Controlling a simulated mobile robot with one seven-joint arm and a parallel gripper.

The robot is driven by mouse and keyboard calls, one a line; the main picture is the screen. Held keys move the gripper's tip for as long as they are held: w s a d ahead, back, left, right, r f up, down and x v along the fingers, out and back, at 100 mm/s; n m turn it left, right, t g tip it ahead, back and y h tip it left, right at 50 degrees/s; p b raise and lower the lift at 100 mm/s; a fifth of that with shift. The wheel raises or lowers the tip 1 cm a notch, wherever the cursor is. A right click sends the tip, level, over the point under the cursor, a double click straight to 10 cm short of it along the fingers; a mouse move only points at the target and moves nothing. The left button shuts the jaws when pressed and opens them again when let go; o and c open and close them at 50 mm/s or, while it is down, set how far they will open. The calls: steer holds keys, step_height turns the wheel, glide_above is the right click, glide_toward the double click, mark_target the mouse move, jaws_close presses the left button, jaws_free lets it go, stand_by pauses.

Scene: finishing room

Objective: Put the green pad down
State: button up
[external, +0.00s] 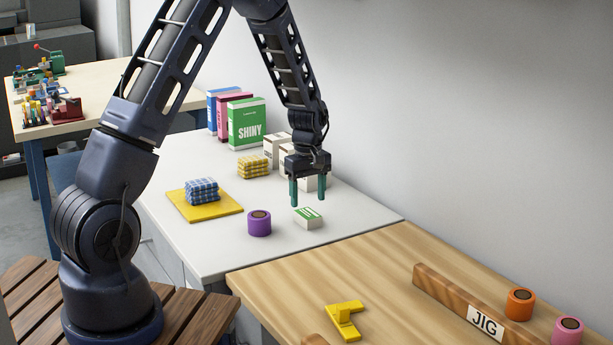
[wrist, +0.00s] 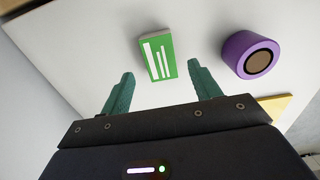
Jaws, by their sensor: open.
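The green pad (external: 307,218) is a small block with a green top and white bars. It lies flat on the white counter (external: 235,250), near the seam with the wooden bench. In the wrist view the pad (wrist: 157,56) shows just beyond my two fingertips, between their lines. My gripper (external: 308,197) points down with its teal fingers spread and nothing between them. It hangs above the counter close to the pad, apart from it. In the wrist view my gripper (wrist: 160,76) shows both fingers clear of the pad.
A purple roll (external: 259,223) stands left of the pad. Blue checked cloths (external: 202,191) sit on a yellow mat (external: 221,211). Yellow checked cloths (external: 253,167), pale boxes (external: 278,148) and a green SHINY box (external: 246,124) stand behind. The wooden bench (external: 375,270) holds a JIG bar (external: 447,294).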

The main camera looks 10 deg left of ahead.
step_height(320, 180, up, 7)
step_height(320, 180, up, 12)
steer(key=m+t, duration=0.1)
steer(key=m, duration=0.1)
glide_above(307, 213)
steer(key=s+a, duration=0.5)
steer(key=a, duration=0.2)
steer(key=s+a+r+m+t+h, duration=0.1)
steer(key=s+a+r+m, duration=0.1)
steer(key=s+a+r, duration=0.6)
steer(key=s+a+r+m+t, duration=0.1)
steer(key=s+a+r+m, duration=0.1)
steer(key=s, duration=0.9)
steer(key=s+a+r+m+t+y, duration=0.1)
steer(key=s+a+r+m, duration=0.2)
steer(key=s+a, duration=0.3)
steer(key=s+r, duration=0.1)
steer(key=s, duration=0.4)
steer(key=shift+s+r+t, duration=0.3)
steer(key=shift+s+r, duration=0.05)
